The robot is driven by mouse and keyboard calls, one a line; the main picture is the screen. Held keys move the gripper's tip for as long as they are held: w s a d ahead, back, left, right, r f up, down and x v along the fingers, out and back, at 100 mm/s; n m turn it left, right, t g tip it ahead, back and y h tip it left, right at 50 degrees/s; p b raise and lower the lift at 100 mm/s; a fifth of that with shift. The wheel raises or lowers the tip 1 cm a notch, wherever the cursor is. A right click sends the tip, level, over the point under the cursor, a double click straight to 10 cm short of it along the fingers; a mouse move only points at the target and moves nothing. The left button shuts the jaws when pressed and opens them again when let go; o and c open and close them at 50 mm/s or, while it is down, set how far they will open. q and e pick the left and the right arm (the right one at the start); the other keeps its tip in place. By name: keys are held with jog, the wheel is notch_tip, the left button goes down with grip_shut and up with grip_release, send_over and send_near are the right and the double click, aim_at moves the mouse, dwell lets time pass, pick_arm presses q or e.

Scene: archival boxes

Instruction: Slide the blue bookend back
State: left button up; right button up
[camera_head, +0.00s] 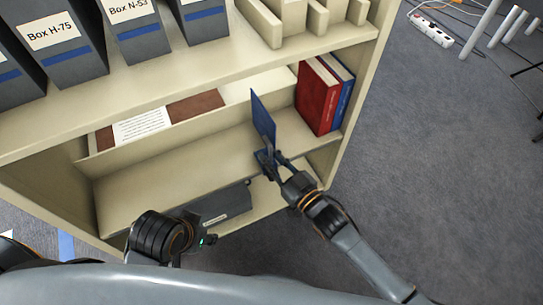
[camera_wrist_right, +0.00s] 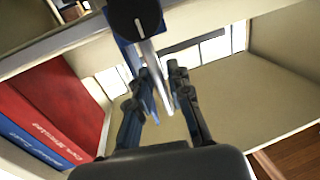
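The blue bookend (camera_head: 263,117) stands upright on the middle shelf (camera_head: 190,165), left of the red book (camera_head: 318,96) and apart from it. In the right wrist view the bookend (camera_wrist_right: 128,56) shows nearly edge-on. My right gripper (camera_head: 272,158) is at its near lower edge, and the fingers (camera_wrist_right: 161,78) are apart on either side of the thin plate. A gap shows between the plate and the right-hand finger.
A blue book (camera_head: 344,88) stands right of the red book against the shelf's side wall. Grey archival boxes (camera_head: 52,45) and cream holders (camera_head: 290,20) stand on the shelf above. The middle shelf is bare left of the bookend. A power strip (camera_head: 430,29) lies on the floor.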

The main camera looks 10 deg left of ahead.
jog(key=v, duration=1.2)
dwell(0.3)
